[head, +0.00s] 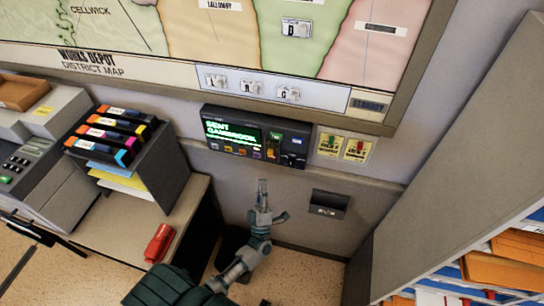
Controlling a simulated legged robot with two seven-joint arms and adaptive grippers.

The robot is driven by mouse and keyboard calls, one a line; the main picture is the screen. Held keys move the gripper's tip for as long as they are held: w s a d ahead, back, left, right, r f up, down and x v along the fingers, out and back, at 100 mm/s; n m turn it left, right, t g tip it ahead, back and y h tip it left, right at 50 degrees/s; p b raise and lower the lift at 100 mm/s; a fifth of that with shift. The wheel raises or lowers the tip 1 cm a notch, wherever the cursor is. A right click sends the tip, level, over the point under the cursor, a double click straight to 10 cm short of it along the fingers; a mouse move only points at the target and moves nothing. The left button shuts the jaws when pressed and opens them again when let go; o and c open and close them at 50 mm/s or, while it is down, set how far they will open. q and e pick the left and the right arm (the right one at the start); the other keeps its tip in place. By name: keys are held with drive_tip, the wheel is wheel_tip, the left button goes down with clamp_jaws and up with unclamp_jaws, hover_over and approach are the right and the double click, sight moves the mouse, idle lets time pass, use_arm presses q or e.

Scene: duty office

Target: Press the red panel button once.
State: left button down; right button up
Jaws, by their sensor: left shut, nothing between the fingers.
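A dark wall panel (294,158) hangs below the map, with a lit screen (232,133) showing green text. A row of small coloured buttons (228,149) runs under the screen; they are too small for me to pick out a red one surely. A green and orange piece (273,147) sits right of the screen. Two yellow cards hang right of the panel, one with a green piece (331,144) and one with a red piece (359,147). My left gripper (263,184) is shut and empty, pointing up just below the panel, apparently apart from it. My right gripper is out of view.
A desk (187,207) at left carries a rack of coloured binders (112,135), a red object (158,243) and grey office machines (40,150). A small dark wall box (328,204) is right of my gripper. A grey cabinet (430,170) and shelved folders (500,270) stand at right.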

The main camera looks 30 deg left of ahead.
use_arm(q)
drive_tip(key=w+a+b, duration=0.2)
drive_tip(key=w+b, duration=0.1)
drive_tip(key=w, duration=0.5)
drive_tip(key=shift+w+b, duration=0.3)
drive_tip(key=shift+a, duration=0.1)
drive_tip(key=shift+a, duration=0.15)
idle(1.1)
drive_tip(key=shift+w, duration=0.35)
